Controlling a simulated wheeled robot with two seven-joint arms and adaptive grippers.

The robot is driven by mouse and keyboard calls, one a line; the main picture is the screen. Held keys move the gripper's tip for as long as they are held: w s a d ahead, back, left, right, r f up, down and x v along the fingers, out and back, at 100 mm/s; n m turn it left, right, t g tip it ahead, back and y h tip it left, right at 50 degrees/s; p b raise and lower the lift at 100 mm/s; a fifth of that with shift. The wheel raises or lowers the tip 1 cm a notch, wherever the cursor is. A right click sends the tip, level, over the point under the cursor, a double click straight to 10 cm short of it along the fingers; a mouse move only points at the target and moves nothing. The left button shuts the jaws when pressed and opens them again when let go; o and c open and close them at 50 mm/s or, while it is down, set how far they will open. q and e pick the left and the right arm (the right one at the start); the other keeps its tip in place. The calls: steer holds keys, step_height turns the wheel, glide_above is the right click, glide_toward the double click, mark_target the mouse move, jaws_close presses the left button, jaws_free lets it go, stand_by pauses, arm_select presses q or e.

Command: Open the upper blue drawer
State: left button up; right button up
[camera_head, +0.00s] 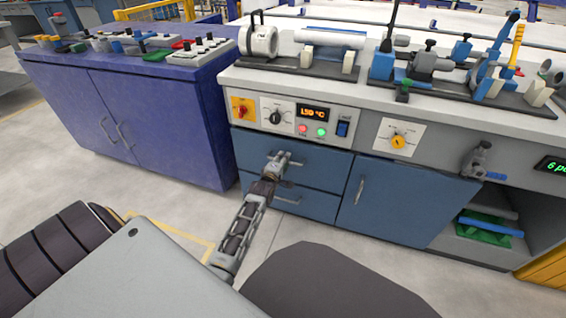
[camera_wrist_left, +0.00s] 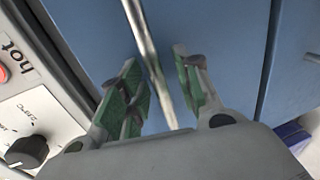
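The upper blue drawer (camera_head: 326,172) is in the counter front below the control panel, and it looks shut. It also fills much of the left wrist view (camera_wrist_left: 222,38). My left gripper (camera_head: 284,160) is in front of this drawer at its handle. In the left wrist view, the metal drawer handle (camera_wrist_left: 147,45) runs between the two green-padded fingers of my left gripper (camera_wrist_left: 160,92). The fingers stand apart, one on each side of the handle, with visible gaps. My gripper partly hides the handle in the head view. My right gripper is not in view.
Below is the lower blue drawer (camera_head: 312,206) with its own handle. A blue cabinet door (camera_head: 400,205) is to the right. A control panel (camera_head: 292,117) with knobs is just above. A purple cabinet (camera_head: 160,120) stands to the left. The floor in front is clear.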

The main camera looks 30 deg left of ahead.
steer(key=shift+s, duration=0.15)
arm_select(q)
jaws_close()
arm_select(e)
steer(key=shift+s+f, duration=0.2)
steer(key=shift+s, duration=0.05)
arm_select(q)
steer(key=shift+s, duration=0.1)
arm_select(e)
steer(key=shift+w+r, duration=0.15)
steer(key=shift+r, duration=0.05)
